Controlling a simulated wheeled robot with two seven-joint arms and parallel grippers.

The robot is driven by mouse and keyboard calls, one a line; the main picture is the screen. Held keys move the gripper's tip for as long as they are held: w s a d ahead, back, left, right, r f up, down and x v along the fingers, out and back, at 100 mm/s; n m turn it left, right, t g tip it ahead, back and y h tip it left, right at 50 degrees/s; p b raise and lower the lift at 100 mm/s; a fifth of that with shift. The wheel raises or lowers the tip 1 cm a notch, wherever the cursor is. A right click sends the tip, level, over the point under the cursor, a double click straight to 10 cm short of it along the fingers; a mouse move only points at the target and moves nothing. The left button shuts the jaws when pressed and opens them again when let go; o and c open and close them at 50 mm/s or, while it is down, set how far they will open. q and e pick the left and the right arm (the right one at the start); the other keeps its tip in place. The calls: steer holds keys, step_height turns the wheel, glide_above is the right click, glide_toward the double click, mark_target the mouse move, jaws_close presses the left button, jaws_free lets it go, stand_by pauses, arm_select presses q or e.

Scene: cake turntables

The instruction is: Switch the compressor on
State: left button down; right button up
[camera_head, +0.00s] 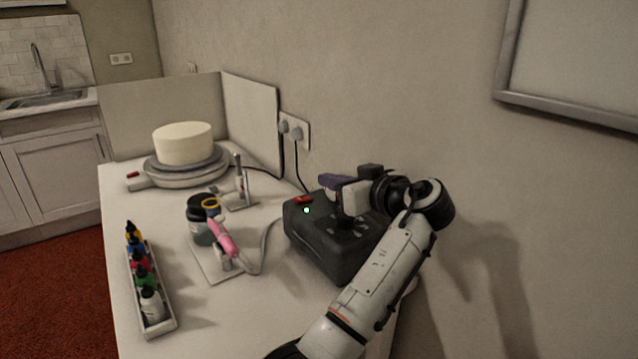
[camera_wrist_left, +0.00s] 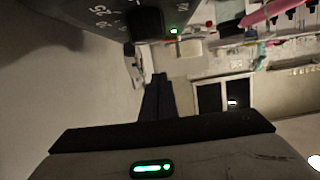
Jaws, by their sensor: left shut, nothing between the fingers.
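The compressor (camera_head: 318,250) is a dark grey box on the right side of the white table, by the wall. A red switch (camera_head: 303,199) sits on its top left edge, and a small lamp (camera_head: 307,210) beside it glows green. My left gripper (camera_head: 330,184) is shut and empty, just above the compressor's top and right of the red switch. In the left wrist view the shut fingers (camera_wrist_left: 158,95) point toward the compressor (camera_wrist_left: 70,15), whose dial numbers and green lamp (camera_wrist_left: 174,30) show. I cannot tell whether the fingers touch the compressor. My right gripper is not in view.
A pink airbrush (camera_head: 222,238) rests on a stand, with a hose running to the compressor. A jar (camera_head: 200,232), a bottle tray (camera_head: 170,325) and a turntable (camera_head: 160,177) with a white cake (camera_head: 183,143) stand further left. Wall plugs (camera_head: 297,132) are behind.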

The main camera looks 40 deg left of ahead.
arm_select(q)
steer(key=shift+v, duration=2.65)
